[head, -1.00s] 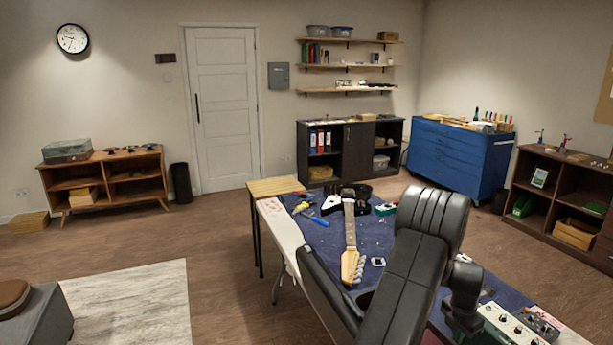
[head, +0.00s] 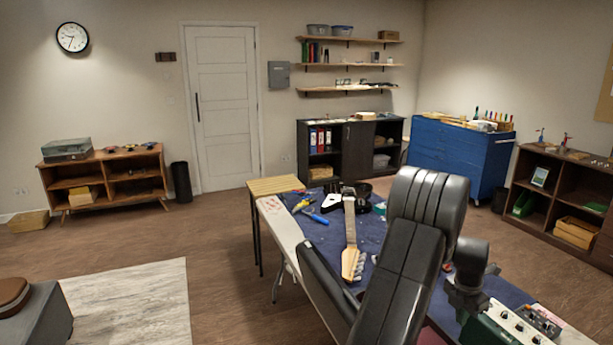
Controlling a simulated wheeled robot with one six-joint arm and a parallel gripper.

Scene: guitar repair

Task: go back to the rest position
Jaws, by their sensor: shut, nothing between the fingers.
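My arm (head: 410,260) rises in front of the workbench in the head view, folded at a raised elbow. Its dark wrist part (head: 467,275) hangs to the right of the elbow, above the right part of the bench. My gripper's fingers cannot be made out; they are not in view. A guitar (head: 350,230) lies on the blue cloth (head: 318,240) of the bench, its pale headstock toward me. My arm hides part of the bench to the right of the guitar.
Blue-handled and yellow-handled tools lie left of the guitar. Pedal-like boxes (head: 510,325) stand at the bench's near right end. A low shelf (head: 105,180) is far left, a blue tool chest (head: 455,155) at the back right.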

